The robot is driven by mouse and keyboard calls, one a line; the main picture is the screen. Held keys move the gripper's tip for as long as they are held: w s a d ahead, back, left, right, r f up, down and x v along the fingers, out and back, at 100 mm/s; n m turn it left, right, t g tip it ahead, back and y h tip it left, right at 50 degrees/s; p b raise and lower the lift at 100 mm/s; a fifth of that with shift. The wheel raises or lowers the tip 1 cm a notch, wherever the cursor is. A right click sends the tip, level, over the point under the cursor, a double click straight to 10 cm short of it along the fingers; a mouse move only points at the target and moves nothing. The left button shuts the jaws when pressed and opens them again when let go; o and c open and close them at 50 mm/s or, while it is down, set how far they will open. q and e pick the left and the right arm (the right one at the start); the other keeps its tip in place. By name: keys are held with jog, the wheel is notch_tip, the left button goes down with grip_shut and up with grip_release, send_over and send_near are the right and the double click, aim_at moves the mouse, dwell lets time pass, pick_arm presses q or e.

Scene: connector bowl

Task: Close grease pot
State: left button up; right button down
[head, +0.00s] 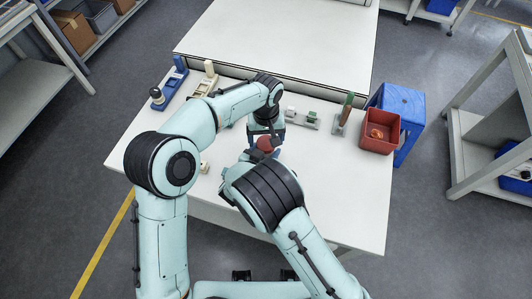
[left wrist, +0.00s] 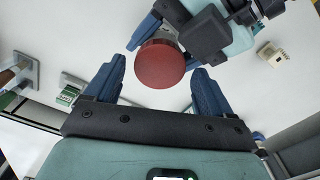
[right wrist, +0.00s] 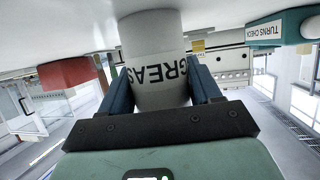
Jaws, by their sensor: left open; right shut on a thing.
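The grease pot is a white cylinder (right wrist: 155,55) with "GREAS" lettering in the right wrist view. My right gripper (right wrist: 158,85) is shut on its sides. The round red lid (head: 266,144) shows at the middle of the table in the head view. It also shows from above in the left wrist view (left wrist: 160,63), over the pot's place; I cannot tell whether it is seated or loose. My left gripper (head: 265,130) is open, its blue fingers on either side of the lid, with gaps visible. The right gripper is mostly hidden by my arm in the head view.
A red bin (head: 380,131) stands at the table's right edge beside a blue container (head: 405,105). A green-handled tool (head: 344,110) and small connector parts (head: 302,117) stand along the back. A blue fixture (head: 172,82) stands at the back left. The table's right front is clear.

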pick_arm(q)
jog(key=shift+f, duration=0.65)
jog(key=c, duration=1.1)
jog(key=m, duration=0.4)
jog(key=shift+m, duration=0.3)
jog(key=m, duration=0.4)
jog(key=o, duration=1.2)
jog(key=shift+r, duration=2.25)
